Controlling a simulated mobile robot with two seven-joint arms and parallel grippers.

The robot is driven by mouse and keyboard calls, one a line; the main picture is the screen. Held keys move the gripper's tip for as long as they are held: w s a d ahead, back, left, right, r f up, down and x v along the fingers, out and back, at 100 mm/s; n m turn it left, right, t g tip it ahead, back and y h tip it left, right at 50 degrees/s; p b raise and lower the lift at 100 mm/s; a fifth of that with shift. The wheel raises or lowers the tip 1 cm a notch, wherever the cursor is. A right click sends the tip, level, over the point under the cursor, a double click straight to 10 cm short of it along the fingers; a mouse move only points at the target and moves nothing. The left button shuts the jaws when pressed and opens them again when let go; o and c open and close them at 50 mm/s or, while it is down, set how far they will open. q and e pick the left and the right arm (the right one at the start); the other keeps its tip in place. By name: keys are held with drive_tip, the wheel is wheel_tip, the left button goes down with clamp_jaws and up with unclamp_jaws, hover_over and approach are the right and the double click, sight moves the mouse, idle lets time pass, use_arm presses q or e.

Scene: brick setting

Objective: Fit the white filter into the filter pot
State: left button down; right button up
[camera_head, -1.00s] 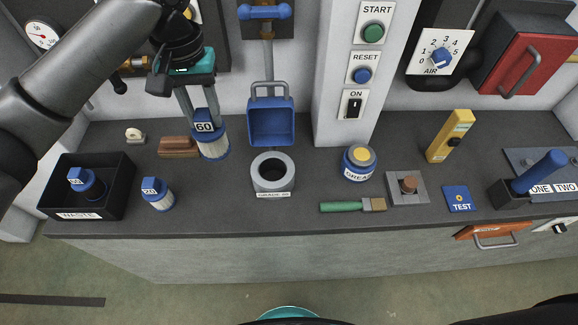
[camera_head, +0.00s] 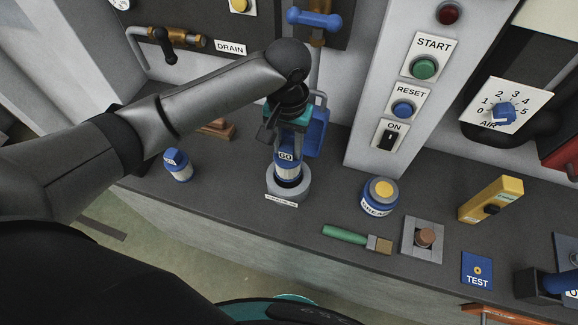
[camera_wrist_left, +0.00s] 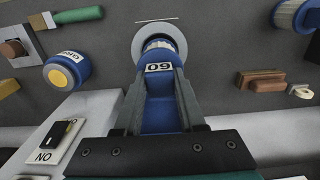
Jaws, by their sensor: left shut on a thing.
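My left gripper (camera_head: 288,145) is shut on the blue handle of the white filter (camera_head: 287,170), which has a blue cap labelled 60. In the left wrist view the fingers (camera_wrist_left: 158,90) close on the filter's blue handle (camera_wrist_left: 160,116). The filter is upright over the mouth of the grey filter pot (camera_head: 291,196). The pot's pale ring surrounds it in the wrist view (camera_wrist_left: 179,38). Its lower end is hidden, and I cannot tell how deep it sits. My right gripper is not in view.
A second blue-capped filter (camera_head: 179,167) stands left on the counter. To the right are a grease tin (camera_head: 379,195), a green-handled brush (camera_head: 346,234), a plunger block (camera_head: 424,238) and a yellow device (camera_head: 491,199). A panel with buttons (camera_head: 423,67) rises behind.

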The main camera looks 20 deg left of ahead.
sight(288, 158)
use_arm(q)
wheel_tip(288, 158, down, 4)
drive_tip(key=shift+f, duration=0.25)
drive_tip(key=shift+f+b, duration=0.5)
drive_tip(key=shift+f, duration=1.3)
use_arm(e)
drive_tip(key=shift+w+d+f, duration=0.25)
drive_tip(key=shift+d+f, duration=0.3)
use_arm(q)
drive_tip(key=shift+f, duration=0.15)
drive_tip(key=c, duration=0.5)
unclamp_jaws()
wheel_tip(288, 158, up, 12)
drive_tip(key=shift+r+p, duration=0.2)
drive_tip(key=shift+p, duration=0.65)
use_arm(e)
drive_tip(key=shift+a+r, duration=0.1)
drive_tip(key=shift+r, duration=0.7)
use_arm(q)
drive_tip(key=shift+d, duration=0.1)
